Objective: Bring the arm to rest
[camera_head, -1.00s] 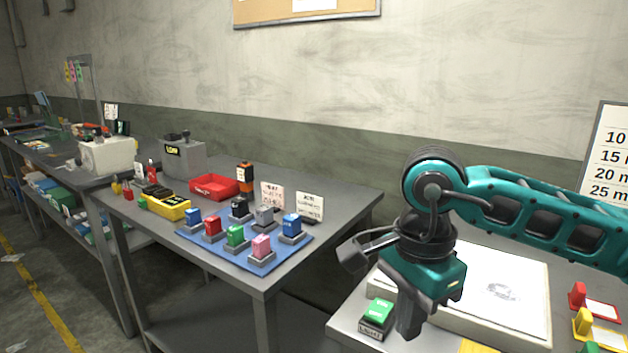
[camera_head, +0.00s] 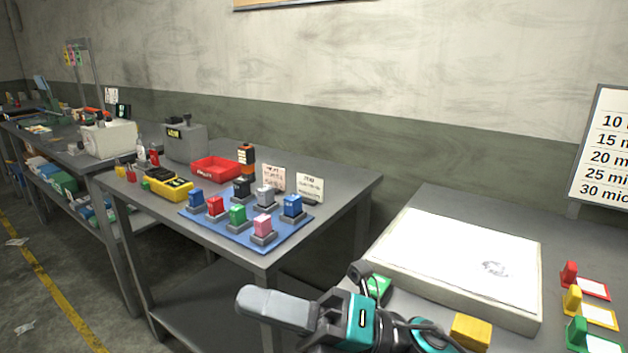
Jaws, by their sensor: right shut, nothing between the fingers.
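My right gripper (camera_head: 277,309) shows at the bottom centre of the head view, in front of the gap between the two tables. Its grey fingers are together, point left and hold nothing. My teal and black right wrist is behind it, cut off by the bottom edge. It partly hides a green block (camera_head: 379,288) at the near left corner of the right table. My left gripper is out of view.
A white panel (camera_head: 455,262) lies on the right table, with a yellow block (camera_head: 471,331) before it. Coloured stands (camera_head: 572,300) are at right. The left table bears a blue mat (camera_head: 247,236) with several coloured blocks, a red tray (camera_head: 214,170) and a yellow box (camera_head: 169,188).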

